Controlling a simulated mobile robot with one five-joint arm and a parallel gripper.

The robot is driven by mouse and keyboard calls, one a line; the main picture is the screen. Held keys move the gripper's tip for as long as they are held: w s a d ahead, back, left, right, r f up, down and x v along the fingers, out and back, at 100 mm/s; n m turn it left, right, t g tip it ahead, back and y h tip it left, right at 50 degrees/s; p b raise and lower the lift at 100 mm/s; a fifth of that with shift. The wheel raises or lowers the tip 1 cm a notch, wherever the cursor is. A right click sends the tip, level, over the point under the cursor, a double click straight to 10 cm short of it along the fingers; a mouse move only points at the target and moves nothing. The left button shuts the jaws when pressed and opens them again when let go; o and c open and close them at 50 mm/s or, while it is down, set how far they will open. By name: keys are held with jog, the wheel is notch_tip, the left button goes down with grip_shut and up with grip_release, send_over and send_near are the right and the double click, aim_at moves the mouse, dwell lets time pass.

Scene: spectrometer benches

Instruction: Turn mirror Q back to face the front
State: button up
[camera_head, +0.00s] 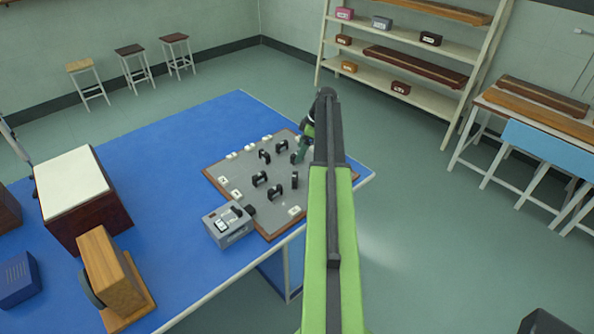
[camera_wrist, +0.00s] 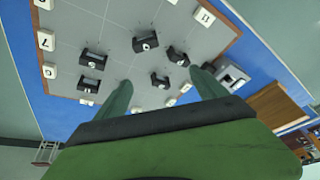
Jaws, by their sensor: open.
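Several small black mirror mounts stand on a grey board (camera_head: 237,172) with a brown rim. In the wrist view they show with pale letter marks, too small to read surely. One mount (camera_wrist: 147,43) has a round mark that may be Q; I cannot tell for certain. Other mounts (camera_wrist: 94,58), (camera_wrist: 178,57) and (camera_wrist: 88,86) stand around it. My gripper (camera_wrist: 160,80) is open, its two green fingers apart, above the board's edge area. A mount (camera_wrist: 160,80) shows between the fingertips in the picture, with no contact visible. In the head view my arm hides the board's right part.
A grey box device (camera_head: 228,226) stands at the board's near edge. White lettered or numbered blocks (camera_wrist: 50,71) line the board. The blue table (camera_head: 190,135) has free room left of the board. A cream-topped box (camera_head: 72,185) and a wooden device (camera_head: 110,270) stand at left.

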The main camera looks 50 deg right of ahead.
send_near(295, 176)
jog(key=shift+n, duration=0.4)
jog(key=b+x, duration=0.8)
jog(key=b, duration=0.8)
jog(key=shift+f, duration=0.35)
jog(key=shift+r, duration=0.1)
